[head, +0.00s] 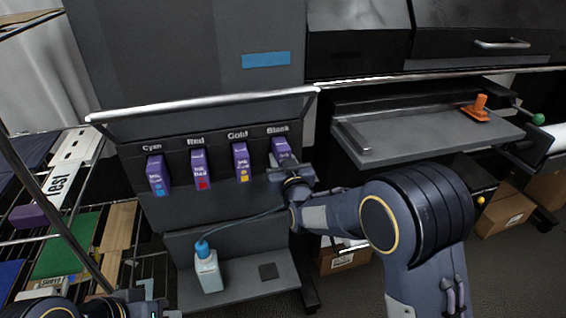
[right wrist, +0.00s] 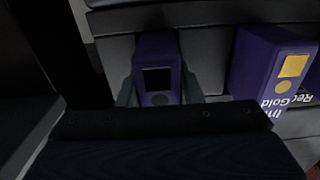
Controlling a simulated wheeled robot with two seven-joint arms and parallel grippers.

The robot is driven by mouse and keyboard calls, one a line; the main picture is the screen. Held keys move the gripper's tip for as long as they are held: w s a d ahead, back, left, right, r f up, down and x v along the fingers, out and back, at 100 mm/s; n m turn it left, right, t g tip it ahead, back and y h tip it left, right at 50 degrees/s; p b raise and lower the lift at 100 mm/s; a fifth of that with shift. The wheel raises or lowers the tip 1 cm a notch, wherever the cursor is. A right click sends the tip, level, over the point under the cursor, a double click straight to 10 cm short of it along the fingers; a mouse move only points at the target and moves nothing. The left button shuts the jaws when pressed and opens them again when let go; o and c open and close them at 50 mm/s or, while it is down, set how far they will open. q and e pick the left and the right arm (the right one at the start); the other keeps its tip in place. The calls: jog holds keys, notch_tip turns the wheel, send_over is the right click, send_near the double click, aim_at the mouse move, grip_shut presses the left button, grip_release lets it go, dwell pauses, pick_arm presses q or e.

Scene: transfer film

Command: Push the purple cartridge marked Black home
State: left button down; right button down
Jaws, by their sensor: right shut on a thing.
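The purple cartridge under the Black label (head: 281,147) sits in the rightmost slot of the printer's ink bay. My right gripper (head: 284,168) is at its front and hides its lower part. In the right wrist view the same cartridge (right wrist: 156,62), with a black square on its face, stands between the two fingers, which are shut on it. How deep it sits in the slot is hard to tell. Part of my left arm shows at the bottom left edge of the head view; its fingers cannot be made out.
Purple cartridges stand under Cyan (head: 158,175), Red (head: 199,170) and Gold (head: 241,162). The Gold one (right wrist: 265,65) is close beside my right gripper. A raised flap (head: 205,108) hangs above the bay. A white bottle (head: 208,272) with a blue tube stands on the shelf below.

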jog(key=shift+w, duration=0.2)
jog(key=c, duration=0.9)
grip_release()
jog(key=shift+f, duration=0.1)
jog(key=v, duration=0.7)
jog(key=shift+s, duration=0.4)
